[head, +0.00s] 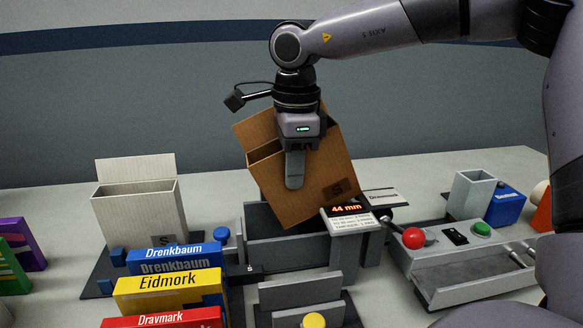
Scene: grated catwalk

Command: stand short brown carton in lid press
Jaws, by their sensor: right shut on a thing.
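The short brown carton (297,205) is open at the top and tilted, with a dark "S" mark on its front. My right gripper (296,178) is shut on its near wall, one finger showing on the outside. The carton hangs over the grey lid press (285,250), its lower part in front of or above the press's back plate. I cannot tell whether it touches the press. My left gripper is not in view.
A white open carton (140,212) stands at left. Boxes labelled Drenkbaum (175,258), Eidmork (168,290) and Dravmark (165,318) sit at front left. A small display (348,212) reads 44 mm. A control panel with a red knob (413,238) stands at right.

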